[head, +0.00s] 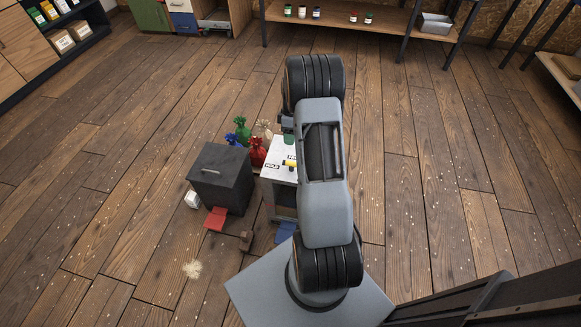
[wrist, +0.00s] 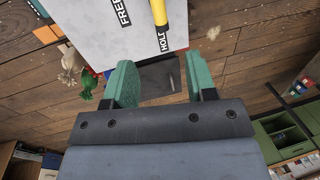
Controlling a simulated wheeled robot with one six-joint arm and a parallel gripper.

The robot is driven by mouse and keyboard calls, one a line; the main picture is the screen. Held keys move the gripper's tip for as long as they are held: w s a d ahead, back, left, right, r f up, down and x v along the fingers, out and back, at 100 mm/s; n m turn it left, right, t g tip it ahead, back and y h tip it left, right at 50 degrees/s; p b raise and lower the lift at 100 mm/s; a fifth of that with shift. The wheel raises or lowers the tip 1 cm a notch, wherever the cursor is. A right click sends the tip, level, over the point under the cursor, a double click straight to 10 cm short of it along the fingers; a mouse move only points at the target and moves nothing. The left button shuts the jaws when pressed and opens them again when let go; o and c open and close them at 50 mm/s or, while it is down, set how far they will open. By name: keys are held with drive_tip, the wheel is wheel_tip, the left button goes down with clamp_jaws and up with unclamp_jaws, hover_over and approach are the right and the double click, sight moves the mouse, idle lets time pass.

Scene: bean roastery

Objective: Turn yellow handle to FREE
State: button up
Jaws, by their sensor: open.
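The yellow handle (wrist: 159,14) lies on a white panel (wrist: 90,35) at the top of the wrist view. Its dark end points toward the HOLD label (wrist: 164,41). The FREE label (wrist: 123,12) is to the left. In the head view the handle (head: 290,164) shows beside my arm, with the HOLD label (head: 272,166) to its left; FREE is partly hidden by the arm. My gripper (wrist: 158,78) is open and empty, its green fingers apart, below the handle's end in the wrist view and not touching it. The head view mostly hides the gripper.
A dark lidded bin (head: 219,178) with a red pedal (head: 215,219) stands left of the white-topped stand. Several tied sacks, including a red one (head: 258,152), sit behind it. A shelf with jars (head: 350,15) is at the back. The floor to the right is clear.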

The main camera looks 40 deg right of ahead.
sight(290, 162)
drive_tip(key=f, duration=0.4)
drive_tip(key=s+a+f+b, duration=0.1)
drive_tip(key=f, duration=0.4)
drive_tip(key=f+b, duration=0.1)
drive_tip(key=f, duration=0.3)
drive_tip(key=shift+s+a+f, duration=0.4)
drive_tip(key=shift+c, duration=0.3)
drive_tip(key=c, duration=0.8)
